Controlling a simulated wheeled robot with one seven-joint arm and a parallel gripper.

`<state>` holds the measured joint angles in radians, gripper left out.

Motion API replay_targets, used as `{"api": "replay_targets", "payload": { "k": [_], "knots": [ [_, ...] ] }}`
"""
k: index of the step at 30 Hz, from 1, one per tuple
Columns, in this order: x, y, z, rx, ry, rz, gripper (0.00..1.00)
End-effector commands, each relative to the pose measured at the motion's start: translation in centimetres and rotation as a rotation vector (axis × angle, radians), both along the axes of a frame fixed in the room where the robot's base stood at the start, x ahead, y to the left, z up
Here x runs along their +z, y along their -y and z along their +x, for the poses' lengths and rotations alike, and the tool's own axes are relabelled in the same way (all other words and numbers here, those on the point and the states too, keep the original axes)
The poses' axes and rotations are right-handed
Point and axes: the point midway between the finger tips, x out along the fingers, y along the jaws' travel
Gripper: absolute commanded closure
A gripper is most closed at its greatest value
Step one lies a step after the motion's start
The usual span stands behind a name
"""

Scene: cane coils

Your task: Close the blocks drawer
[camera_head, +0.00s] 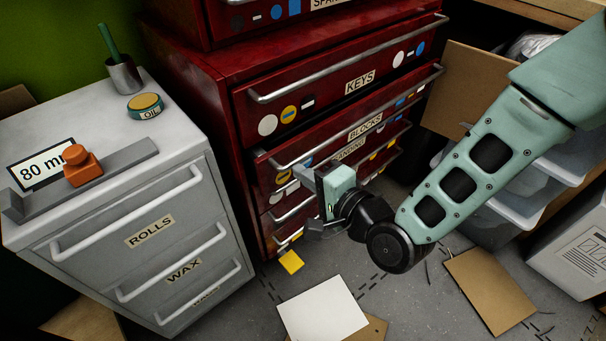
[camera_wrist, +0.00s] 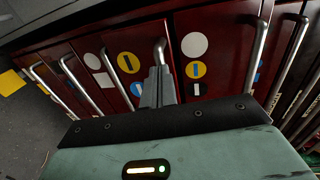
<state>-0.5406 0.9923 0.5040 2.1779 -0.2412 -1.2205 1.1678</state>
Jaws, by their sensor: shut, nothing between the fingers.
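The blocks drawer (camera_head: 321,155) is in the red cabinet, below the keys drawer, with a silver bar handle and a BLOCKS label (camera_head: 366,127). Its front seems to stand slightly out; how far is hard to tell. My gripper (camera_head: 312,178) is shut and empty, in front of the blocks drawer's left half. In the wrist view the closed fingers (camera_wrist: 158,82) point at the drawer fronts, close to the end of the blocks handle (camera_wrist: 160,50). I cannot tell whether they touch. The drawer's yellow dot (camera_wrist: 128,62) shows beside them.
The keys drawer (camera_head: 347,87) is directly above, with its long handle. More red drawers lie below. A grey cabinet (camera_head: 130,240) stands at left, holding an oil tin (camera_head: 146,106) and an orange-knobbed tool (camera_head: 84,168). Cardboard (camera_head: 490,290) and white paper (camera_head: 322,310) lie on the floor.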

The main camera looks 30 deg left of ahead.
Motion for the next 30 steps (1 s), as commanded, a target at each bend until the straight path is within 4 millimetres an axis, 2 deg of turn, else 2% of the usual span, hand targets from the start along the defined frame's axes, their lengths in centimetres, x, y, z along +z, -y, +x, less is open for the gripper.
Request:
{"api": "replay_targets", "payload": {
  "k": [4, 14, 24, 30],
  "knots": [
    [-0.2, -0.6, 0.2, 0.000, 0.000, 0.000, 1.00],
    [-0.1, -0.7, 0.3, 0.000, 0.000, 0.000, 1.00],
    [-0.2, -4.9, 2.1, -0.001, 0.001, 0.001, 1.00],
    [-0.1, -5.4, 2.2, -0.001, 0.000, 0.003, 1.00]
  ]
}}
